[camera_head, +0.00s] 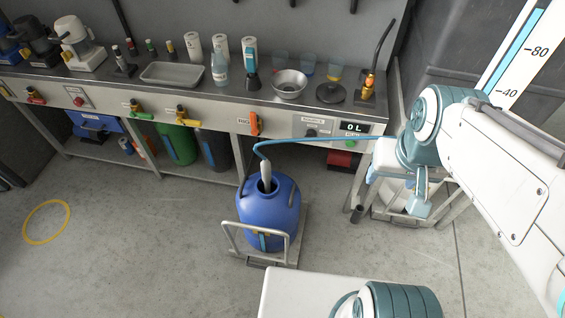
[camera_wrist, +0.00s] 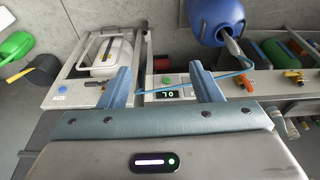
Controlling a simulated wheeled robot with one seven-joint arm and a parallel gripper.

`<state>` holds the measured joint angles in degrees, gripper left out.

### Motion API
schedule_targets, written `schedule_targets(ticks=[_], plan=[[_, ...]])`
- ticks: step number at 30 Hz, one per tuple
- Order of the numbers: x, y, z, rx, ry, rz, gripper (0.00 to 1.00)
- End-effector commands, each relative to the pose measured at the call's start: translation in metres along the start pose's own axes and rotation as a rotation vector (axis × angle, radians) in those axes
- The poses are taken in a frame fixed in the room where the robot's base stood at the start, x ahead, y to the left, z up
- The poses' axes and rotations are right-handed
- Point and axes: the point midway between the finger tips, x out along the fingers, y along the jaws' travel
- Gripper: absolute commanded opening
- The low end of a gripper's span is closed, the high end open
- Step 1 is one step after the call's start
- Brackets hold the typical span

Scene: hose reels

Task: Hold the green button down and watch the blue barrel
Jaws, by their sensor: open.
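The blue barrel (camera_head: 268,212) stands upright on a low wheeled cart, with a blue hose (camera_head: 330,140) leading to a nozzle in its top opening. It also shows at the top of the wrist view (camera_wrist: 217,22). The green button (camera_head: 350,143) is on the bench's front panel, below a display (camera_head: 354,127) reading 0 L. In the wrist view the display (camera_wrist: 167,95) appears upside down between my fingers, with the button (camera_wrist: 166,80) just above it. My gripper (camera_wrist: 162,86) is open and empty, apart from the button as far as I can tell. The barrel's liquid level is hidden.
The bench (camera_head: 200,105) carries bottles, a tray and a bowl. Its front has several coloured valves and a red button (camera_head: 77,101). A white unit with a blue button (camera_wrist: 61,89) stands at left in the wrist view. The floor left of the barrel is clear.

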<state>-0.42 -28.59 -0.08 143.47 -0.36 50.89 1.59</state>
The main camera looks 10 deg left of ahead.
Motion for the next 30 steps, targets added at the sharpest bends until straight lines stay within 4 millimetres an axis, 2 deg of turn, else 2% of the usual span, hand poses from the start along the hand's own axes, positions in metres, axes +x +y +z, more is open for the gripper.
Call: schedule_targets(ticks=[7, 8, 12, 14, 30], plan=[[0.0000, 0.0000, 0.0000, 0.000, 0.000, 0.000, 0.58], [0.0000, 0.0000, 0.0000, 0.000, 0.000, 0.000, 0.55], [0.0000, 0.0000, 0.0000, 0.000, 0.000, 0.000, 0.16], [0.0000, 0.0000, 0.0000, 0.000, 0.000, 0.000, 0.00], [0.0000, 0.0000, 0.0000, 0.000, 0.000, 0.000, 0.00]])
